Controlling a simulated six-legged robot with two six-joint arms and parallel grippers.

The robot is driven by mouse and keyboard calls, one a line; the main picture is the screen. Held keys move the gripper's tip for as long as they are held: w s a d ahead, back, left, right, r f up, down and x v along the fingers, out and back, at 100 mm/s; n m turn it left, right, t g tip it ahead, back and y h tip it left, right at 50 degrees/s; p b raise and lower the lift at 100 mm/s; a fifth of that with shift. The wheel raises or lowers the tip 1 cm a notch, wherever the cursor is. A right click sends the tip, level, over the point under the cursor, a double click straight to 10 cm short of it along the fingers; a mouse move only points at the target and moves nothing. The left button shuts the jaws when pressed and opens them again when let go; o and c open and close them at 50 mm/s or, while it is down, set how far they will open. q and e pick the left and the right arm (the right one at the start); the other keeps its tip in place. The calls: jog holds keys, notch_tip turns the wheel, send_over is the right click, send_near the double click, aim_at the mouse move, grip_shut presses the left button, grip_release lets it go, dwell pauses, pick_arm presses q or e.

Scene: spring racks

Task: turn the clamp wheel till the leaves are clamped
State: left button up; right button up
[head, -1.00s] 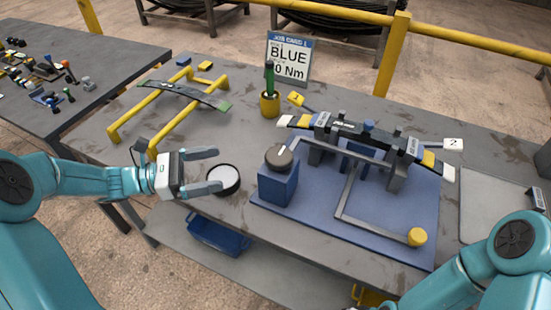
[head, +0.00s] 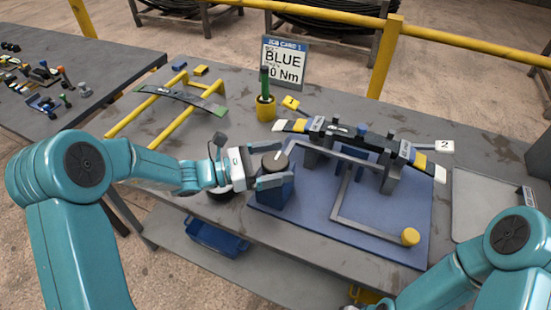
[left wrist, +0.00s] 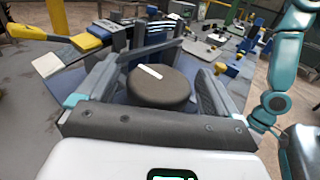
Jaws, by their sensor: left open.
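The clamp wheel (head: 275,161) is a dark round knob with a white mark, on top of a blue block (head: 274,197). In the left wrist view the wheel (left wrist: 160,90) lies between my open fingers, with a gap on each side. My left gripper (head: 278,169) is open at the wheel from the left. The dark spring leaves (head: 352,138), with blue, yellow and white end bands, lie across the grey fixture on a blue base plate (head: 377,215). I cannot tell whether the leaves are pressed tight. My right gripper is out of view.
A grey bent rod with a yellow knob (head: 410,237) reaches over the front of the base plate. A yellow cup (head: 265,108) with a green-handled tool stands behind the wheel, near the job card (head: 284,62). A yellow rack (head: 170,128) stands at the left.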

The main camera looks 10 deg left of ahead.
pick_arm(q)
jog(key=c, duration=1)
jog(key=shift+o, duration=0.2)
jog(key=shift+m+g+h, duration=0.3)
jog(key=shift+m+g, duration=0.1)
jog(key=shift+g, duration=0.2)
jog(key=m+g+h, duration=0.1)
jog(key=m+g, duration=0.1)
jog(key=g, duration=0.2)
jog(key=shift+m+p, duration=0.4)
jog(key=m+g, duration=0.2)
jog(key=g, duration=0.1)
jog(key=m+g, duration=0.2)
jog(key=g, duration=0.2)
jog(key=shift+m+g, duration=0.3)
jog(key=shift+m, duration=0.1)
jog(key=shift+g, duration=0.3)
